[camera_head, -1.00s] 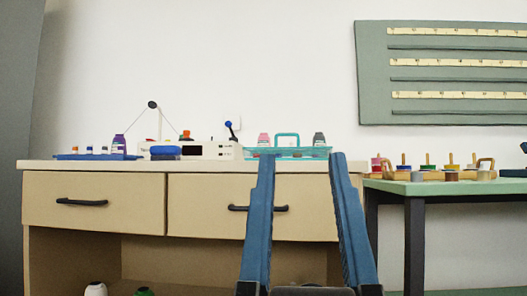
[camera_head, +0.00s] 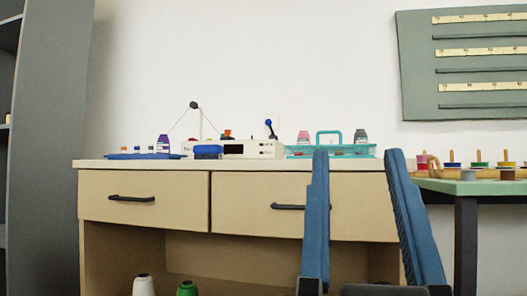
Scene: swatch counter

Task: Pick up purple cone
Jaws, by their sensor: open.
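I make out no clear purple cone. A small purple bottle-shaped thing (camera_head: 163,144) with a pale label stands upright at the back of the blue tray (camera_head: 120,156), at the left end of the counter. A white cone (camera_head: 143,285) and a green cone (camera_head: 187,288) show in the open space under the drawers, cut off by the lower picture edge. My gripper (camera_head: 357,153) is open, its two blue fingers pointing up in front of the right part of the counter. Nothing is between them. It is well to the right of the purple thing and the cones.
The wooden counter (camera_head: 240,164) has two drawers with dark handles. On it are a white device (camera_head: 255,149) and a teal carrier (camera_head: 302,153) with bottles. A green table (camera_head: 470,187) with spools stands right. A grey shelf unit (camera_head: 50,150) stands left.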

